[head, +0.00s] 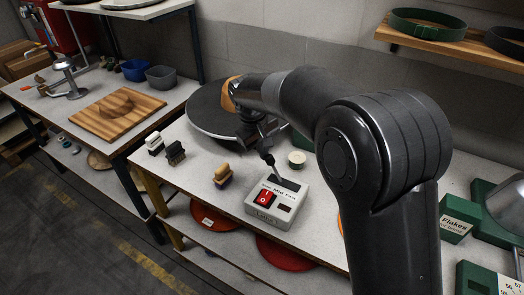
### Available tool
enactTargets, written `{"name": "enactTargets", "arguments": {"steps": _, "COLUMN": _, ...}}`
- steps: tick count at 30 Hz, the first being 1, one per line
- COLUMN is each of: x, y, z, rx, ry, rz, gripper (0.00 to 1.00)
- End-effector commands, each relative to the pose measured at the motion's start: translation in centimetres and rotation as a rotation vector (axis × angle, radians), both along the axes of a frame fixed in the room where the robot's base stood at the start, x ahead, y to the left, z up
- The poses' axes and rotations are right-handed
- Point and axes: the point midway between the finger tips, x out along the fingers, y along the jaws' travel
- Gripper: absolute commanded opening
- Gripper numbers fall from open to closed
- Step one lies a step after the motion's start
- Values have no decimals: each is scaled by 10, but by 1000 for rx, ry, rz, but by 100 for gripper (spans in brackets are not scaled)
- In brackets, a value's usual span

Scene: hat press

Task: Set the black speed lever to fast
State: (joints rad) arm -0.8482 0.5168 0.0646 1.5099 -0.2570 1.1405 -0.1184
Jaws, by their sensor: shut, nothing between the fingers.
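The grey control box (284,214) stands on the light worktop at the middle of the head view. The black speed lever (272,166) rises from the dark slot on its top and leans up and to the left. Small lettering on the box top appears to read slow, mid, fast; which mark the lever stands at I cannot tell. My gripper (263,143) is shut and empty, just above and behind the lever's knob. Whether it touches the knob is unclear.
A round dark turntable (203,112) is behind, partly under my arm. Several brushes, including a wooden-handled one (222,175), stand to the left. A small round tin (297,158) is close to the right of the gripper.

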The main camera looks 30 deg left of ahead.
Motion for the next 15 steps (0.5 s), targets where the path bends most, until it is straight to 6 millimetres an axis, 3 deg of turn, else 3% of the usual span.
{"name": "enactTargets", "arguments": {"steps": 15, "x": 1, "y": -42, "z": 19, "rx": 335, "ry": -1, "rz": -7, "gripper": 0}}
